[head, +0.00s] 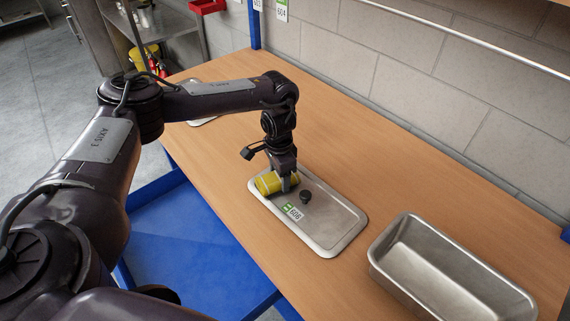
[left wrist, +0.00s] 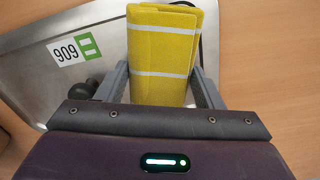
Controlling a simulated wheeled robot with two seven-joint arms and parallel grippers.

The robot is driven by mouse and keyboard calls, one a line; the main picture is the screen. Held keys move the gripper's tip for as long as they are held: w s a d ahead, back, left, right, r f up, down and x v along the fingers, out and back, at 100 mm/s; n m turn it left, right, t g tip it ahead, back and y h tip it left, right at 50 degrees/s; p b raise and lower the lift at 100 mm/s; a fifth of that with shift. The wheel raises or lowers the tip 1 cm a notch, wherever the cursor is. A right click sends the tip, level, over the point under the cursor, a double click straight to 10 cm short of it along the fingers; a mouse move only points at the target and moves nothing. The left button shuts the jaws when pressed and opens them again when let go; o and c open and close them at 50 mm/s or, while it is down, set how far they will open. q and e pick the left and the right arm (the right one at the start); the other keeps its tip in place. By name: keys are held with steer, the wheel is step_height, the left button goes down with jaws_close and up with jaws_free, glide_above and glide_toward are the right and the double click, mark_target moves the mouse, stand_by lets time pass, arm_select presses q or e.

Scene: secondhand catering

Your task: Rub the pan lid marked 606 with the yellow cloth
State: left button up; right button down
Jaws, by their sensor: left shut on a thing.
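The pan lid (head: 333,224) is a flat grey metal rectangle with a dark round knob (head: 305,196) and a green-and-white label reading 606 (head: 292,212). It lies on the wooden table and also shows in the left wrist view (left wrist: 25,62). The yellow cloth (head: 268,184), folded with white stripes, is at the lid's far-left end; in the left wrist view the cloth (left wrist: 163,55) lies over the lid. My left gripper (head: 287,184) is shut on the cloth, pointing down at the lid. Whether the cloth touches the lid is hard to tell. My right gripper is not in view.
A deep metal pan (head: 450,275) stands on the table to the right of the lid. Another metal lid (head: 203,121) lies at the far left, partly behind my arm. A block wall runs behind the table (head: 400,170). The wood between lid and wall is clear.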

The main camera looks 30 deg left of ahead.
arm_select(q)
steer(key=shift+s+a, duration=0.1)
steer(key=shift+s, duration=0.3)
steer(key=shift+p, duration=0.45)
steer(key=shift+w+f+b, duration=0.2)
steer(key=shift+w+b, duration=0.15)
steer(key=shift+w+d+r+b, duration=0.1)
steer(key=shift+w+d+b, duration=0.2)
steer(key=shift+w, duration=0.4)
steer(key=shift+w+d+b, duration=0.25)
steer(key=shift+w+b, duration=0.05)
steer(key=shift+w, duration=0.35)
steer(key=shift+w+d+b, duration=0.2)
steer(key=shift+w+b, duration=0.35)
steer(key=shift+w, duration=0.1)
steer(key=shift+w+d+b, duration=0.2)
steer(key=shift+w+b, duration=0.3)
steer(key=shift+w, duration=0.1)
steer(key=shift+w+d, duration=0.15)
steer(key=shift+w, duration=0.3)
steer(key=shift+r, duration=0.1)
